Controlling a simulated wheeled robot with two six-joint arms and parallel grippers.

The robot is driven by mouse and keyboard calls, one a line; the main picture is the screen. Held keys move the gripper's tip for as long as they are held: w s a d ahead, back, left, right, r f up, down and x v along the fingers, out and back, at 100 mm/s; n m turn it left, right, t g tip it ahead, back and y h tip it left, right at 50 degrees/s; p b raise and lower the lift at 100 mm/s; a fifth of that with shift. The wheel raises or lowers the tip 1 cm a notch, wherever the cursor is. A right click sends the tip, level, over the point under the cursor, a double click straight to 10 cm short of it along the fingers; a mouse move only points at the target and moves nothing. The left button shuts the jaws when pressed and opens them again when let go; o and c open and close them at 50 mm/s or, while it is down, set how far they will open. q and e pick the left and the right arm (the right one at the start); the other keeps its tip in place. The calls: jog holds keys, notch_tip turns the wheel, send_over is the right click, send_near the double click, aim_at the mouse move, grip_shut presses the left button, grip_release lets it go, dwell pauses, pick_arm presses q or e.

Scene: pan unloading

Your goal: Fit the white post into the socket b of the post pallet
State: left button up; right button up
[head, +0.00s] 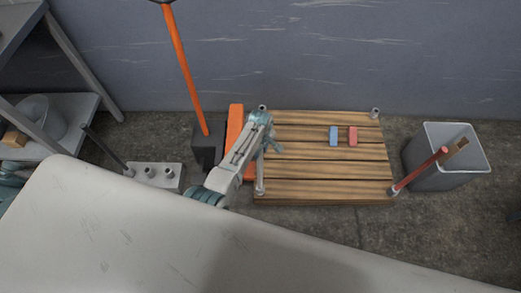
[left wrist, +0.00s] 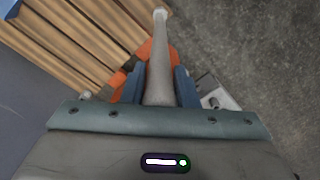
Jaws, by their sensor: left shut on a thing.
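The white post (left wrist: 159,70) is between the blue fingers of my left gripper (left wrist: 160,88), which is shut on it. In the head view the left gripper (head: 268,142) is over the left side of the wooden post pallet (head: 325,188). The post (head: 261,170) slants slightly down from it to the pallet's front left corner. Its far end meets or overlaps the corner socket there; I cannot tell whether it is seated. Other corner sockets show at the back left (head: 262,108) and back right (head: 375,113). No socket letters are readable. My right gripper is not in view.
A red post (head: 420,170) leans out from the pallet's front right corner. Blue (head: 333,136) and red (head: 352,136) blocks lie on the pallet. A grey bin (head: 440,175) stands right. An orange-handled pallet jack (head: 186,70) and a grey socketed block (head: 155,182) with a dark post stand left.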

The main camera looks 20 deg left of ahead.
pick_arm(q)
jog(key=shift+f, duration=0.2)
jog(key=o, duration=1.1)
notch_tip(320, 180, up, 11)
jog(key=shift+f, duration=0.1)
